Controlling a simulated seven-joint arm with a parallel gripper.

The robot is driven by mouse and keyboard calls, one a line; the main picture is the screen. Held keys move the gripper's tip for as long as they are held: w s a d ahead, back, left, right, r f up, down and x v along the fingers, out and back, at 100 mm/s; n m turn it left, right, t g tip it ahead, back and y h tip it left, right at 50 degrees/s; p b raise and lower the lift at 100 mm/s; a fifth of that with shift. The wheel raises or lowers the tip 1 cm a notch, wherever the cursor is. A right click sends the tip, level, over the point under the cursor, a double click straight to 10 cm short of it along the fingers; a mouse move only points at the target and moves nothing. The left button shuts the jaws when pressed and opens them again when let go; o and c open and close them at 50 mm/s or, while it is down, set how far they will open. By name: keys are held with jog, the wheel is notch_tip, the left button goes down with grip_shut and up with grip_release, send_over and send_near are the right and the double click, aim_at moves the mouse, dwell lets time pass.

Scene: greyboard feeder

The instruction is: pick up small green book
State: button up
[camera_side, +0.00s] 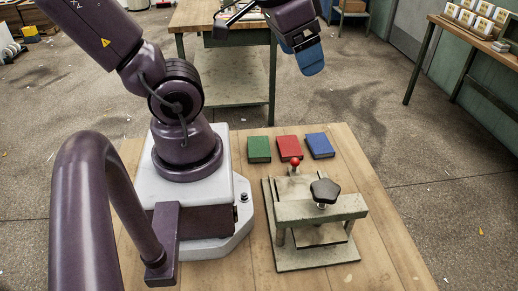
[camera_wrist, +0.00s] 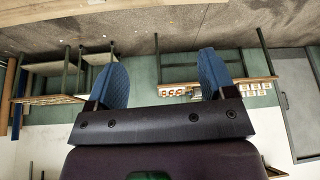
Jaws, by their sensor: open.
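The small green book (camera_side: 259,148) lies flat on the wooden table, at the left end of a row of three books, in the side view. My gripper (camera_side: 311,62) is raised well above and beyond the books, at the top of the side view. Only one blue finger shows clearly there. In the wrist view both blue fingers of my gripper (camera_wrist: 162,66) stand wide apart with nothing between them. The books are not in the wrist view, which looks out across the room.
A red book (camera_side: 289,147) and a blue book (camera_side: 320,145) lie right of the green one with narrow gaps. A metal press (camera_side: 288,258) with a black knob (camera_side: 324,191) and a red ball-topped lever (camera_side: 295,164) stands just in front. The table's right side (camera_side: 385,240) is bare.

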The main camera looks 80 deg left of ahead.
jog(key=a+f+n+g, duration=0.2)
jog(key=a+f+g, duration=0.1)
jog(key=a+f, duration=0.3)
jog(key=m+g, duration=0.2)
jog(key=m, duration=2)
send_over(258, 145)
notch_tip(258, 145, down, 14)
jog(key=shift+h, duration=0.4)
notch_tip(258, 145, down, 7)
jog(key=shift+a+r, duration=0.1)
jog(key=shift+f, duration=0.5)
